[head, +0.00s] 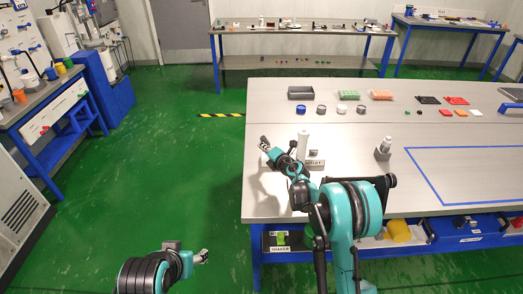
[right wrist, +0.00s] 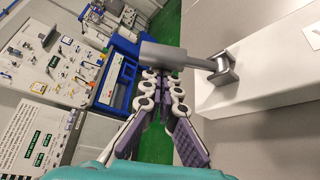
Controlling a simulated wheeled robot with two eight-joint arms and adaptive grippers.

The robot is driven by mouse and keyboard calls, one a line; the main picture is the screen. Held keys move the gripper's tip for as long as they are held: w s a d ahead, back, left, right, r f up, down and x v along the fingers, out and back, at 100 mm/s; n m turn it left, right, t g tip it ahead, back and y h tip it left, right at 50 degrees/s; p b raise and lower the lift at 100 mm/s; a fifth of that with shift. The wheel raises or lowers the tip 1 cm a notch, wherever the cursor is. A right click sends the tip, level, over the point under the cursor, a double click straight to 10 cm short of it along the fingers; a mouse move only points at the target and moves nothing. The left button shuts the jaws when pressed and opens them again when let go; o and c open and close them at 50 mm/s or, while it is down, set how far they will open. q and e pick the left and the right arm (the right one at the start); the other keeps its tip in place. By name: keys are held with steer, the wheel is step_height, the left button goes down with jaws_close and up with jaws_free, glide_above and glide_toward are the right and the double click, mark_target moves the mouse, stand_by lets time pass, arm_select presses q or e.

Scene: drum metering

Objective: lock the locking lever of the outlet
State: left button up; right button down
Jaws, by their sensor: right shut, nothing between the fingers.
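In the right wrist view the grey locking lever (right wrist: 172,55) has a thick round grip and a thin arm. It joins a grey bracket (right wrist: 222,70) on a white body (right wrist: 255,75). My right gripper (right wrist: 161,76) is shut and empty, with its fingertips just below the lever's grip; I cannot tell whether they touch. In the head view my right gripper (head: 264,145) is beside a white upright post (head: 303,143) at the table's left edge. The lever is too small to make out there. My left gripper (head: 203,257) is low at the bottom left; its finger opening is unclear.
Green floor (head: 190,170) lies open to the left. A side bench (head: 45,110) stands far left.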

steer(key=shift+d+r, duration=0.25)
steer(key=shift+d, duration=0.1)
step_height(320, 180, up, 10)
stand_by(0.4)
steer(key=shift+a, duration=0.1)
